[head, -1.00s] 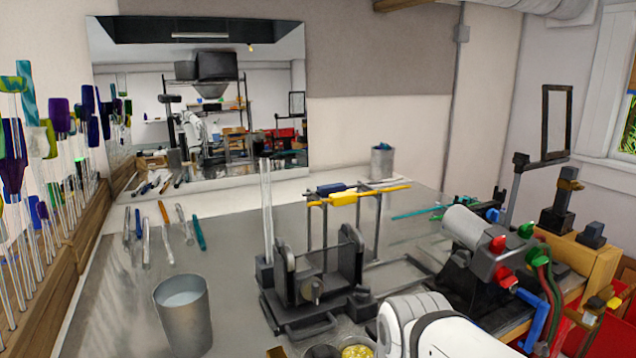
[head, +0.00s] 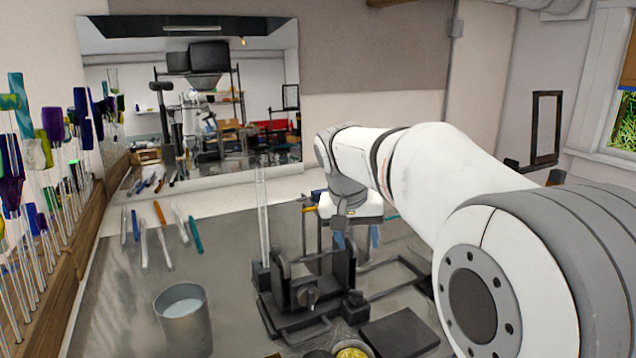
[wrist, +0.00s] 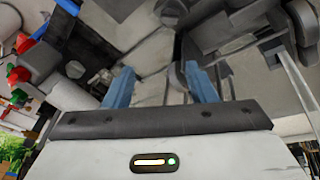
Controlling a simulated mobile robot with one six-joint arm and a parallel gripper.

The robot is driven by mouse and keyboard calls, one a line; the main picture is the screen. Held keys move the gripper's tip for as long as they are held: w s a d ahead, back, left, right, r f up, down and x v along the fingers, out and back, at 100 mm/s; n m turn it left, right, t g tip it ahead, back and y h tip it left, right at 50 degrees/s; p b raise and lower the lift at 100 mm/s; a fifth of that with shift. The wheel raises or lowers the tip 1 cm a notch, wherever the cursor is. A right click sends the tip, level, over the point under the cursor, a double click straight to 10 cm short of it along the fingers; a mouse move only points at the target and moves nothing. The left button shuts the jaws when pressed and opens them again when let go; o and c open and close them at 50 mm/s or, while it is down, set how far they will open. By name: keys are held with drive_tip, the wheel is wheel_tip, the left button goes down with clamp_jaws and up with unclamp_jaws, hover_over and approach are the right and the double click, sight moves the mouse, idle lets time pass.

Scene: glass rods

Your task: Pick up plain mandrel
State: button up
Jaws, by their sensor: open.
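My gripper (head: 356,237) hangs over the bench, behind and right of the dark clamp fixture (head: 308,282). Its two blue fingers are apart, with nothing between them. In the wrist view the open fingers (wrist: 158,72) point toward blurred grey surfaces. I cannot tell for sure which thing is the plain mandrel. Several thin rods and tools lie at the left of the bench, among them a grey one (head: 144,249), an orange one (head: 160,212) and a teal one (head: 196,235). My arm hides most of the rod rack; a yellow-orange end (head: 309,210) shows.
A metal cup (head: 184,325) stands at the front left of the bench (head: 235,300). A clear upright tube (head: 263,215) rises beside the fixture. Glass rods with coloured tops (head: 55,125) stand along the left wall. A dark flat plate (head: 400,332) lies at the front.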

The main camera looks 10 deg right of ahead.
drive_tip(key=w+a+r+m+h+p, duration=0.1)
drive_tip(key=w+r+m+p, duration=0.15)
drive_tip(key=w, duration=0.65)
drive_tip(key=w+a+r+m+h+p, duration=0.15)
drive_tip(key=w+r, duration=0.25)
drive_tip(key=w, duration=0.5)
drive_tip(key=m+h+p, duration=0.3)
drive_tip(key=m, duration=0.2)
hover_over(314, 192)
drive_tip(key=shift+s+f, duration=0.15)
drive_tip(key=shift+w+a+f+m, duration=0.25)
drive_tip(key=shift+w+f+m, duration=0.15)
drive_tip(key=shift+m, duration=0.3)
drive_tip(key=shift+f, duration=0.1)
drive_tip(key=shift+w+d+f, duration=0.1)
drive_tip(key=shift+f, duration=0.2)
drive_tip(key=shift+b+x, duration=1.05)
drive_tip(key=shift+x, duration=0.15)
drive_tip(key=b+x, duration=0.2)
drive_tip(key=x, duration=0.1)
drive_tip(key=shift+s+d+f+b, duration=0.15)
drive_tip(key=shift+s+f+b, duration=0.2)
drive_tip(key=shift+s, duration=0.1)
drive_tip(key=shift+w+d+f, duration=0.2)
drive_tip(key=shift+d+f, duration=0.25)
drive_tip(key=shift+c, duration=0.2)
drive_tip(key=c, duration=0.9)
